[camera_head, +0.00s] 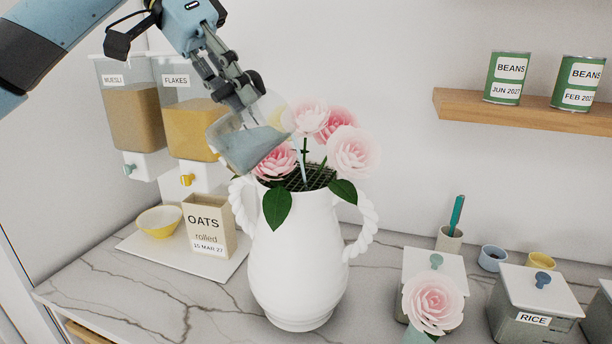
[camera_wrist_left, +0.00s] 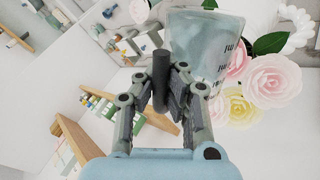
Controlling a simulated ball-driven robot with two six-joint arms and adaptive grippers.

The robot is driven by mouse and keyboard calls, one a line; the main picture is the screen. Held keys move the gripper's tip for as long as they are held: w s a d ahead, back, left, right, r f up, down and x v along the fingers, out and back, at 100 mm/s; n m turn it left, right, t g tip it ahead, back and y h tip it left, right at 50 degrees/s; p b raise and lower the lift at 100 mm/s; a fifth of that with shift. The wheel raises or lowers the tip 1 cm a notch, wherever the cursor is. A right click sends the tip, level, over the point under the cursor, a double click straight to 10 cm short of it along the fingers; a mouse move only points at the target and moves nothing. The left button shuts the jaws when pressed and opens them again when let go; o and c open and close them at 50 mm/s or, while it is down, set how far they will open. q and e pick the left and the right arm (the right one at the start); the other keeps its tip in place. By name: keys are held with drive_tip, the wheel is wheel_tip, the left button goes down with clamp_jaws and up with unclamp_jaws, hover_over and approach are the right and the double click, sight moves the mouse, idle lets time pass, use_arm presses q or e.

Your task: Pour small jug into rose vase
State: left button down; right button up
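The small jug (camera_head: 245,147) is clear with bluish liquid in it and is tilted over the rose vase. My left gripper (camera_head: 246,98) is shut on its dark upright handle (camera_wrist_left: 160,72), which shows between the fingers in the left wrist view. The jug (camera_wrist_left: 205,42) there has dark markings on its side. The white rose vase (camera_head: 297,255) stands upright on the counter, with twisted handles, a dark mesh in its mouth and several pink roses (camera_head: 352,151). A thin pale blue streak, seemingly liquid, runs down among the stems into the mouth. My right gripper is out of view.
An oats box (camera_head: 209,228) and yellow bowl (camera_head: 160,222) stand left of the vase on a white board. Cereal dispensers (camera_head: 137,118) hang behind. A loose rose (camera_head: 433,302) and lidded rice box (camera_head: 537,302) are at right. A wooden shelf (camera_head: 520,111) holds bean tins.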

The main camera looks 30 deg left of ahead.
use_arm(q)
drive_tip(key=shift+w+r, duration=0.1)
drive_tip(key=shift+r, duration=0.1)
idle(0.3)
drive_tip(key=shift+w+g, duration=0.25)
drive_tip(key=shift+g, duration=0.05)
drive_tip(key=shift+w+r+g, duration=0.2)
drive_tip(key=shift+r+g, duration=0.1)
drive_tip(key=shift+g, duration=0.1)
idle(2.9)
